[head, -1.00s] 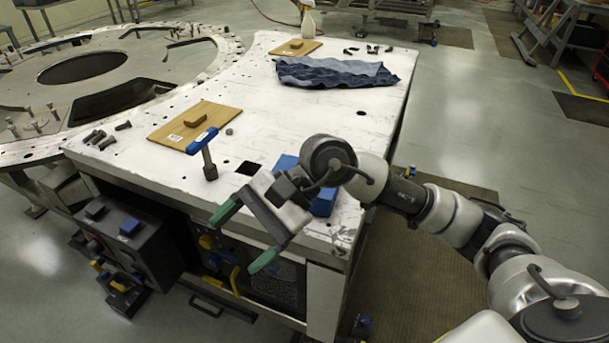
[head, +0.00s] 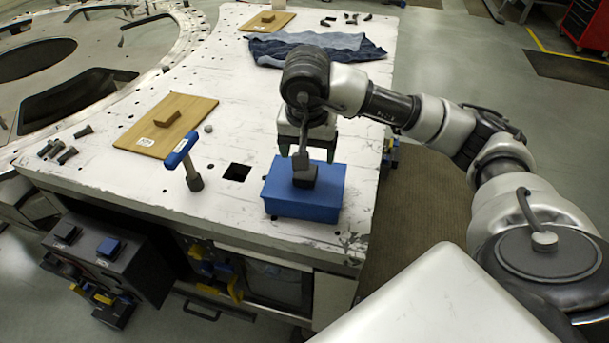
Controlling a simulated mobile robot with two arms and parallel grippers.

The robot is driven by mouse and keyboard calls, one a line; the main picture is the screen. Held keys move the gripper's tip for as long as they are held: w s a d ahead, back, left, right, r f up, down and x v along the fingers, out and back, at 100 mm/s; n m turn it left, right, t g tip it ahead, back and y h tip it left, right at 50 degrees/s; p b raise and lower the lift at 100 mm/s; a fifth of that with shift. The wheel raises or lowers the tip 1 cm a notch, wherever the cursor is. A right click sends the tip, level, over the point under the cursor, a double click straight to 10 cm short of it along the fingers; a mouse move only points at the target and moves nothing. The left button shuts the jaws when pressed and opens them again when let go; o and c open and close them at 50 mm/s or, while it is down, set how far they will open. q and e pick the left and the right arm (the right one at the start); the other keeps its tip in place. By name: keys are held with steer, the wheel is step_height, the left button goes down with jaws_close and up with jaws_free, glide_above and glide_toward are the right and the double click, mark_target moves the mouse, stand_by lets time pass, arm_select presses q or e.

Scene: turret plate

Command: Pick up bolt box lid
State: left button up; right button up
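A blue box (head: 305,205) sits near the front right corner of the white table. Its flat top (head: 330,180) looks closed; I cannot make out a separate lid seam. My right gripper (head: 308,158) points down over the back part of the box. My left gripper is not in view.
A blue-handled tool (head: 182,153) stands left of the box, near a square hole (head: 237,172). A wooden board (head: 185,108) with a block on it, loose bolts (head: 55,150) and a blue cloth (head: 350,47) lie on the table (head: 120,180).

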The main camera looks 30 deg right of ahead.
mark_target(305, 177)
steer(key=shift+w+d+f, duration=0.1)
steer(key=shift+w+f, duration=0.2)
steer(key=shift+f, duration=0.5)
steer(key=f, duration=0.1)
steer(key=f+p, duration=0.1)
steer(key=f, duration=0.1)
steer(key=f+p, duration=0.1)
steer(key=shift+w+f, duration=0.25)
steer(key=shift+w, duration=0.05)
steer(key=shift+f, duration=0.2)
steer(key=shift+c, duration=0.7)
steer(key=c, duration=0.7)
steer(key=shift+c, duration=1)
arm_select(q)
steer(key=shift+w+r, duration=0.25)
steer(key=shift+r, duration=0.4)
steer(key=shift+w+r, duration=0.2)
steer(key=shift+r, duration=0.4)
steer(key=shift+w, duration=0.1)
